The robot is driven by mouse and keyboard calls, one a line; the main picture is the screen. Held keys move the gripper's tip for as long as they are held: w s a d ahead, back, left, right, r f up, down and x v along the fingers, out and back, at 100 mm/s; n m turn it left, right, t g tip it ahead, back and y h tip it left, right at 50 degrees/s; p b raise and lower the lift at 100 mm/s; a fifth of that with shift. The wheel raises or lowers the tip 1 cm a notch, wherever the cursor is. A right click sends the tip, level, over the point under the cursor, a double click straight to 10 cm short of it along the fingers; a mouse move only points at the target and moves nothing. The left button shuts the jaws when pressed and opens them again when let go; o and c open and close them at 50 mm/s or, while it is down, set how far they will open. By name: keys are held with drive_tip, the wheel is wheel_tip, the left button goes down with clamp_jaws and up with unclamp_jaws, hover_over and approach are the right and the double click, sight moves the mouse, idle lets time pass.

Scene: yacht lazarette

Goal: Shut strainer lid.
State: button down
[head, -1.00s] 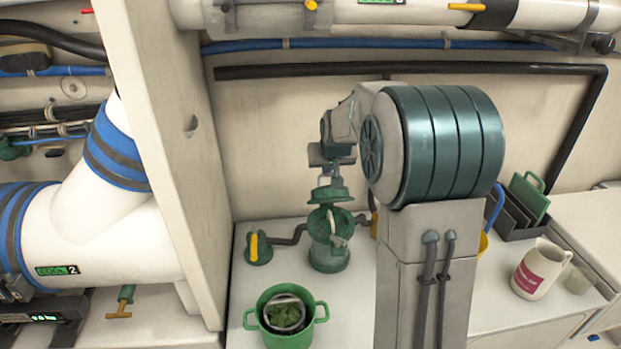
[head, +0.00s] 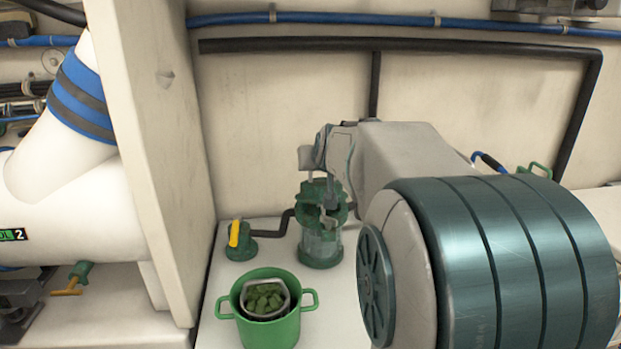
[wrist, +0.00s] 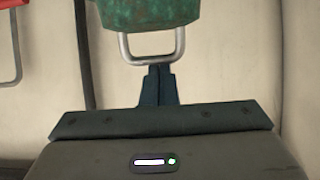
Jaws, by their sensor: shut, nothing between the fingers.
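The strainer (head: 320,245) stands on the white counter, with a green top and base and a clear bowl. Its green lid (head: 312,189) appears raised at the top, partly hidden by my arm. In the wrist view the weathered green lid (wrist: 150,12) fills the top middle, with a metal loop handle (wrist: 180,45) hanging from it. My gripper (wrist: 159,68) is shut and empty, its fingertips right at the bottom bar of the loop; I cannot tell whether they touch. In the head view my gripper (head: 332,196) is by the strainer top, partly hidden.
A green pot (head: 268,325) holding a basket of green pieces stands in front of the strainer. A yellow-handled valve (head: 238,243) is to its left. A white partition (head: 150,130) rises at the left. Black and blue pipes run along the back wall.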

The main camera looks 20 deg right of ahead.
sight(322, 183)
drive_tip(key=shift+s+a+f+t+h+b, duration=0.15)
drive_tip(key=shift+s+f+t+b, duration=0.35)
drive_tip(key=shift+b, duration=0.95)
drive_tip(key=shift+s+a+f+t+h+b, duration=0.15)
drive_tip(key=shift+s+f+t+b, duration=0.35)
drive_tip(key=shift+b, duration=0.9)
drive_tip(key=shift+f+b, duration=0.1)
drive_tip(key=shift+b, duration=0.25)
drive_tip(key=shift+s+a+f+b, duration=0.15)
drive_tip(key=shift+s+f+b, duration=0.2)
drive_tip(key=shift+b, duration=0.45)
drive_tip(key=shift+s+f, duration=0.1)
